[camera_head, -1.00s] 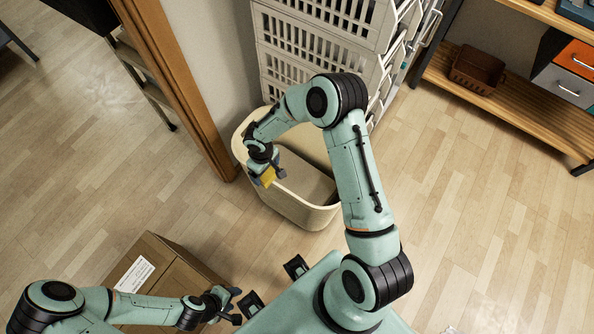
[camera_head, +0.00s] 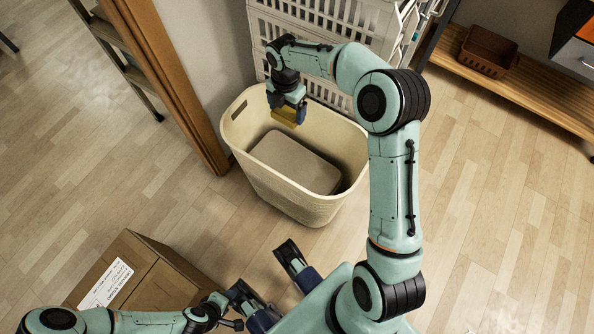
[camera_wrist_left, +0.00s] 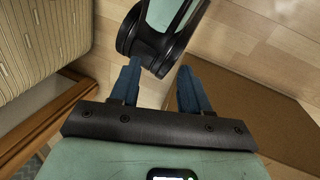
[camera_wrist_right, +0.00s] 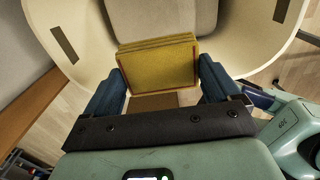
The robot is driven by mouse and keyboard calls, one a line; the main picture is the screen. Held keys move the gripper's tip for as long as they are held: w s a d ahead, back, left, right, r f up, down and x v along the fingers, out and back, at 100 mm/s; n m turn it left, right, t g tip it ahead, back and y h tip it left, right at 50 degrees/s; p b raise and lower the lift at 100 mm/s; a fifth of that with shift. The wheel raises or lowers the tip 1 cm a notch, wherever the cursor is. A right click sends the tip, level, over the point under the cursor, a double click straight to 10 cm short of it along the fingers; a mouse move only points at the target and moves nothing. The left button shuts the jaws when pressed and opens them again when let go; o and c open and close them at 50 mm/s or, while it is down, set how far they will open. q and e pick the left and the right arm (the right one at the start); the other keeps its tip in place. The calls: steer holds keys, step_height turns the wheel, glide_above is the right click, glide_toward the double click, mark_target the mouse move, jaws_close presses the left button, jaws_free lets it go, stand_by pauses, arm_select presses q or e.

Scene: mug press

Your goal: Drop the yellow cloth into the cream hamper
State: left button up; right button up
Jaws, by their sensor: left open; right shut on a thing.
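The yellow cloth (camera_head: 285,117), a folded pad, is gripped between the fingers of my right gripper (camera_head: 288,105). It also shows in the right wrist view (camera_wrist_right: 158,65), between the blue fingers. The cream hamper (camera_head: 300,200) stands upright on the floor with its top open. My right gripper holds the cloth over the hamper's back-left part; the exact height above the rim is hard to tell. The hamper's inside (camera_wrist_right: 245,35) shows beyond the cloth in the right wrist view. My left gripper (camera_wrist_left: 157,88) is open and empty, low at the left, apart from the hamper.
A beige block-like shape (camera_head: 295,162) is inside the hamper. White slatted crates (camera_head: 325,30) are stacked behind it. A wooden post (camera_head: 165,85) stands at left, a cardboard box (camera_head: 135,280) lower left. A shelf with a brown basket (camera_head: 487,52) is at right. Floor right of the hamper is clear.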

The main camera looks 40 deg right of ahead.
arm_select(q)
steer(key=w+a+f+t+y+b, duration=0.1)
steer(key=w+a+f+t+b, duration=0.1)
steer(key=w+a+f+b, duration=0.2)
steer(key=shift+w+f+n+b, duration=0.4)
steer(key=shift+w+f, duration=0.45)
steer(key=shift+w, duration=0.8)
arm_select(e)
steer(key=shift+f, duration=2.9)
steer(key=o, duration=0.8)
steer(key=shift+o, duration=0.2)
step_height(320, 180, up, 13)
steer(key=p, duration=0.4)
steer(key=shift+r, duration=0.2)
arm_select(q)
steer(key=s+d+r+g+h, duration=0.1)
steer(key=s+d+r, duration=0.2)
steer(key=s+r, duration=0.1)
steer(key=shift+s+d+r+m, duration=0.2)
steer(key=shift+s+m, duration=0.1)
steer(key=shift+s, duration=0.6)
steer(key=shift+a, duration=0.1)
